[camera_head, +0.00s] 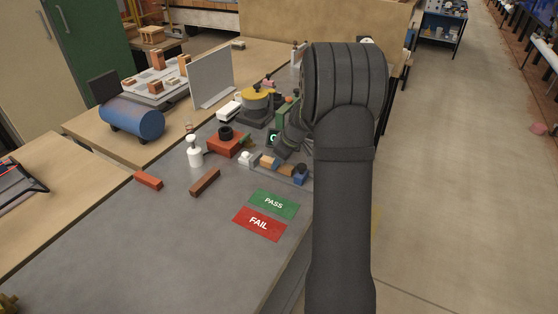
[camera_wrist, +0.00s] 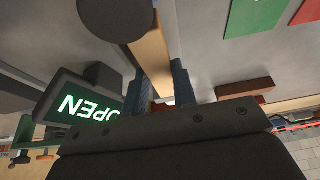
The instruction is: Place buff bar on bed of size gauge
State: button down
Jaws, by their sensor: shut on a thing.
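The buff bar (camera_wrist: 152,58) runs between the two blue-grey fingers of my gripper (camera_wrist: 160,88) in the wrist view, and my gripper is shut on it. In the head view, the buff bar (camera_head: 267,161) shows at the size gauge, between its pale left end and its blue right end (camera_head: 300,178). My gripper (camera_head: 280,155) is over the gauge there, partly hidden by my arm. A lit display (camera_wrist: 90,108) reads OPEN upside down in the wrist view. I cannot tell whether the bar touches the bed.
A green PASS card (camera_head: 274,204) and red FAIL card (camera_head: 259,223) lie in front of the gauge. A brown bar (camera_head: 205,182), an orange-red bar (camera_head: 148,181), a white bottle (camera_head: 194,153) and a red block with a black top (camera_head: 226,143) stand left.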

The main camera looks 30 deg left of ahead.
jog(key=shift+f, duration=0.6)
jog(key=c, duration=1.1)
grip_release()
jog(key=shift+w+r, duration=0.1)
jog(key=shift+r, duration=0.05)
jog(key=shift+d+r, duration=0.1)
jog(key=shift+r, duration=0.15)
jog(key=v, duration=1.6)
jog(key=shift+s+r, duration=0.2)
jog(key=shift+r, duration=0.1)
jog(key=shift+f, duration=0.1)
jog(key=x, duration=1.6)
jog(key=shift+w+d, duration=0.1)
